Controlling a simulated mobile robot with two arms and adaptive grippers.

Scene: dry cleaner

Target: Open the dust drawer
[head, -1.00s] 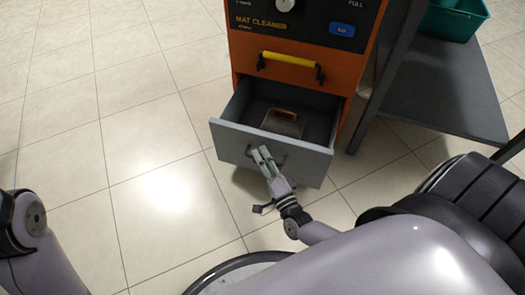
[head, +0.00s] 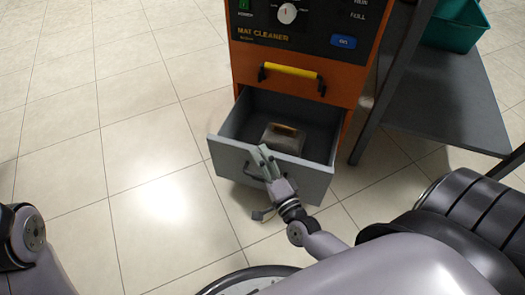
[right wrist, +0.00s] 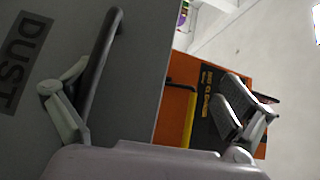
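The grey dust drawer (head: 230,158) is pulled well out of the orange mat cleaner (head: 290,56), under the yellow handle. A box-like piece with a tan grip (head: 284,138) sits inside it. My right gripper (head: 266,158) is at the drawer's front, by its dark handle (head: 252,173). In the right wrist view the fingers (right wrist: 150,105) are spread wide, and the dark drawer handle (right wrist: 101,70) stands between them, close to the left finger. I cannot tell whether they touch. A "DUST" label (right wrist: 22,60) shows on the drawer front. My left gripper is out of view.
The yellow handle (head: 291,71) of the closed upper panel is above the drawer. A dark table or shelf (head: 445,110) with a teal bin (head: 455,25) stands to the right. The tiled floor (head: 110,130) to the left is clear.

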